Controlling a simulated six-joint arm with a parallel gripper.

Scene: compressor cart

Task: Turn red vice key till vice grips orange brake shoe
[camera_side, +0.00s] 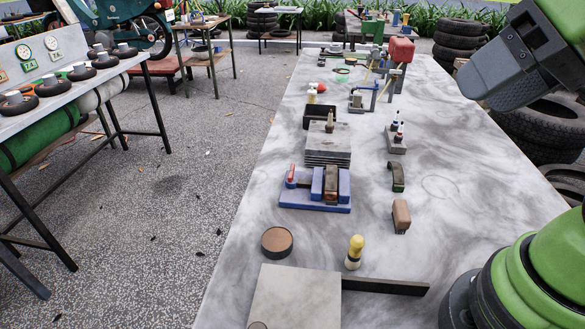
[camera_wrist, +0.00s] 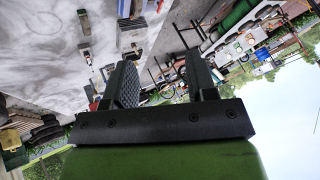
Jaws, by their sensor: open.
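The blue vice (camera_side: 300,198) stands on the marble bench in the side view, left of the bench's middle. Its red key (camera_side: 291,173) sticks up at the vice's left end. A brown-orange block, seemingly the brake shoe (camera_side: 331,186), stands between the blue jaws; whether they touch it I cannot tell. My gripper (camera_side: 480,80) is high at the upper right of the side view, well away from the vice. In the wrist view my gripper (camera_wrist: 163,80) has its two fingers apart with nothing between them. I cannot make out the vice clearly in the wrist view.
Stacked grey plates (camera_side: 328,150) and a black tray (camera_side: 319,115) stand behind the vice. A dark curved piece (camera_side: 398,177) and a wooden brush (camera_side: 401,214) lie to its right. A round tin (camera_side: 276,241) and a yellow-handled brush (camera_side: 355,250) are in front. The right side is mostly clear.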

